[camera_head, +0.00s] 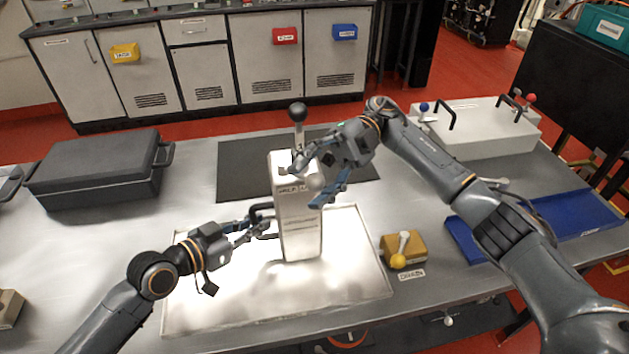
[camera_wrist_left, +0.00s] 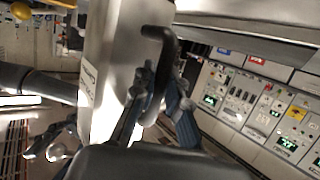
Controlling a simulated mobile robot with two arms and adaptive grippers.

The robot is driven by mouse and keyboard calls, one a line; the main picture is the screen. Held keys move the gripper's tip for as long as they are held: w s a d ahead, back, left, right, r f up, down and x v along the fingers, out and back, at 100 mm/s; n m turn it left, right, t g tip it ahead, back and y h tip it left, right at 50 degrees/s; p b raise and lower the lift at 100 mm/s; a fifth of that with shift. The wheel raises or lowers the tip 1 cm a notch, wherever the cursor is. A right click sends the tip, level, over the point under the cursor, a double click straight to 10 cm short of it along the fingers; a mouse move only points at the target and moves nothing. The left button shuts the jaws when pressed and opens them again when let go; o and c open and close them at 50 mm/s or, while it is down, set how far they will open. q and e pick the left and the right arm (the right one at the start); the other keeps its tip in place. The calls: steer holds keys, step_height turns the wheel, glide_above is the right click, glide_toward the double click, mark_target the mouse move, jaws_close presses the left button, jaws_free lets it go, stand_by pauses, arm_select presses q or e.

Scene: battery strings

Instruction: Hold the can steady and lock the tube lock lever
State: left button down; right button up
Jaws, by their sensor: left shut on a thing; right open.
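The can (camera_head: 298,228) is a tall pale metal box, upright on the bright panel; it also fills the middle of the left wrist view (camera_wrist_left: 108,65). Its black side handle (camera_wrist_left: 168,45) sits between the fingers of my left gripper (camera_head: 257,229), which is shut on it. A black-knobbed lever (camera_head: 298,113) stands up at the can's top. A pale round knob (camera_head: 316,182) shows near the can's upper front. My right gripper (camera_head: 312,179) is open, its fingers spread around that knob. I cannot tell which of these is the tube lock lever, or whether the right fingers touch the knob.
The lit panel (camera_head: 215,310) lies under the can, a dark mat (camera_head: 235,165) behind it. A yellow box with a small lever (camera_head: 410,247) stands to the right, near a blue tray (camera_head: 465,240). A black case (camera_head: 95,175) is at left, a white handled box (camera_head: 485,135) at back right.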

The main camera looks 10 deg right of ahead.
mark_target(313, 179)
step_height(313, 179, up, 9)
steer(key=shift+r, duration=0.1)
stand_by(0.3)
steer(key=shift+s+a+r, duration=0.1)
steer(key=shift+s+a, duration=0.05)
steer(key=c, duration=0.6)
steer(key=shift+s+a+r+m+h, duration=0.15)
steer(key=shift+a+m+h, duration=0.1)
steer(key=shift+m+h, duration=0.2)
steer(key=c, duration=0.4)
steer(key=m+t+h, duration=0.1)
steer(key=s+a+m+t+h, duration=0.1)
steer(key=m, duration=0.1)
steer(key=a+r+m+t+h, duration=0.1)
steer(key=shift+s+a, duration=0.15)
steer(key=shift+s, duration=0.05)
jaws_close()
step_height(313, 179, down, 9)
steer(key=w+m+t+h, duration=0.1)
steer(key=m+t+h, duration=0.4)
steer(key=m, duration=0.6)
steer(key=shift+w+d+r+t+h, duration=0.15)
steer(key=shift+d+t+h, duration=0.25)
steer(key=shift+t, duration=0.9)
